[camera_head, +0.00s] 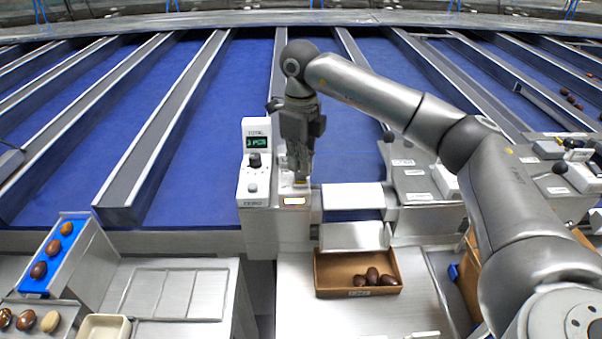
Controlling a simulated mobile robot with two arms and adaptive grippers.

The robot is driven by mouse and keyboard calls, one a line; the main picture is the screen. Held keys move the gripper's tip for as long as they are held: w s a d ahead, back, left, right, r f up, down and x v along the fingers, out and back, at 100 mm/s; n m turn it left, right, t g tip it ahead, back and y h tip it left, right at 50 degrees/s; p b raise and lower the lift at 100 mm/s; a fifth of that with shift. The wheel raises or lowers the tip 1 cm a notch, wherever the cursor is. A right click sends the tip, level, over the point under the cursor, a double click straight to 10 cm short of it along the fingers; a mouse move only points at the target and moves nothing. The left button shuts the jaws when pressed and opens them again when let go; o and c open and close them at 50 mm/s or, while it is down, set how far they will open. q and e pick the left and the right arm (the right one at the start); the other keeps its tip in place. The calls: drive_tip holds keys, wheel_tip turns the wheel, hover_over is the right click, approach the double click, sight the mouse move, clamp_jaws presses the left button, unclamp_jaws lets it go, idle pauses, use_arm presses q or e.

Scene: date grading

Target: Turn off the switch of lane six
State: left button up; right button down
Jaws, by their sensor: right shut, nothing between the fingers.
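My right gripper (299,173) points straight down, shut and empty. Its fingertips are at the top of a white control box (292,230), just above a small lit yellowish switch or label (294,201); I cannot tell whether they touch it. The fingers hide part of the box top, and no lane number is readable. Beside it on the left stands a white unit (254,190) marked TOTAL, with a green digital display (257,142), a black knob (254,160) and the word ZERO. My left gripper is not in view.
A cardboard box (358,292) with several dark dates stands on the steel table in front. Blue lanes with grey dividers (160,120) run behind. A blue tray (55,255) with dates and a beige dish (103,328) are at left. Metal units (415,180) stand at right.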

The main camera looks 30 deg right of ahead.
sight(301, 178)
use_arm(q)
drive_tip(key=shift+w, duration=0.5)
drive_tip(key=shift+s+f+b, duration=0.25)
drive_tip(key=shift+b, duration=0.05)
use_arm(e)
drive_tip(key=shift+f, duration=0.45)
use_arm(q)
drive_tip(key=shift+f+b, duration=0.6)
use_arm(e)
drive_tip(key=shift+f, duration=0.9)
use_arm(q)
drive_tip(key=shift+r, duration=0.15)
use_arm(e)
drive_tip(key=shift+s+r, duration=0.1)
drive_tip(key=shift+r, duration=0.05)
drive_tip(key=shift+w+r+p, duration=0.2)
drive_tip(key=shift+r+p, duration=0.65)
drive_tip(key=shift+r, duration=0.1)
drive_tip(key=shift+r+p, duration=1.6)
drive_tip(key=shift+r, duration=0.9)
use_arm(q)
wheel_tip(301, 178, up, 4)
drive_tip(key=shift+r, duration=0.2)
use_arm(e)
drive_tip(key=shift+s, duration=0.1)
drive_tip(key=shift+f, duration=0.15)
